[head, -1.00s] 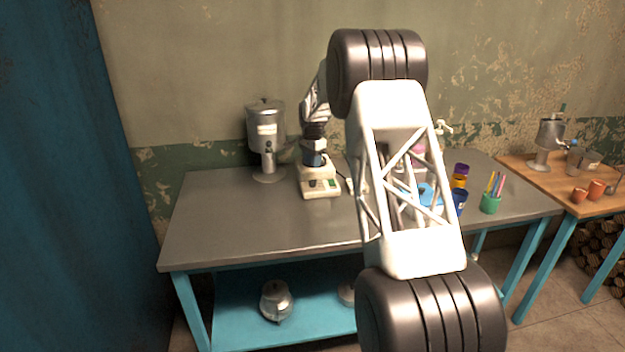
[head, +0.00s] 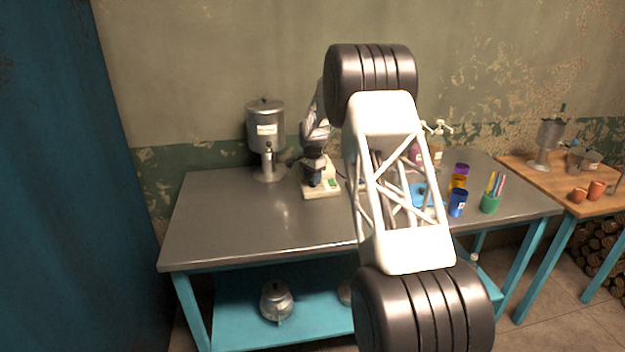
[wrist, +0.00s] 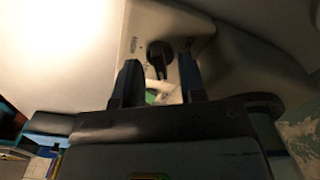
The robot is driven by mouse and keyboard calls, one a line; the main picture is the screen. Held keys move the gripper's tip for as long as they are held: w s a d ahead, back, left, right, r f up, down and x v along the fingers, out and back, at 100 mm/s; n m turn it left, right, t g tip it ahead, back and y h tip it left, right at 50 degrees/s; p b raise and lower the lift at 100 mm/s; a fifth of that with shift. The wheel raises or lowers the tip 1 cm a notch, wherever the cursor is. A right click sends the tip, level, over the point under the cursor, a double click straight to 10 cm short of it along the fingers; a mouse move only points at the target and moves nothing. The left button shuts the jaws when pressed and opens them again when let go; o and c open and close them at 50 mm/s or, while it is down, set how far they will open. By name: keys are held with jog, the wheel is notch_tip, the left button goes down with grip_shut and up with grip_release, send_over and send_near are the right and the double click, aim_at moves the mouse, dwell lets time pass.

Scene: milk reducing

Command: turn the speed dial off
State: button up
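The speed dial (wrist: 160,56) is a black knob with a narrow grip on the pale machine face in the wrist view. A green part (wrist: 153,96) shows below it. My gripper (wrist: 159,72) is open, one dark finger on each side of the dial's column in the picture. Whether either finger touches the dial cannot be told. In the head view my gripper (head: 314,181) is low at the front of the cream machine base (head: 322,193) on the grey table. It hides the dial there; a green spot shows on the base's right.
A metal dispenser (head: 266,132) stands close to the left of the machine. Purple, yellow and blue cups (head: 457,203) and a green pen holder (head: 490,203) stand to the right. The left front of the grey table (head: 225,220) is clear.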

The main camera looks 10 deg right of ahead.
jog(key=shift+f, duration=0.3)
grip_shut()
jog(key=shift+n, duration=0.4)
jog(key=n, duration=1.1)
dwell(0.5)
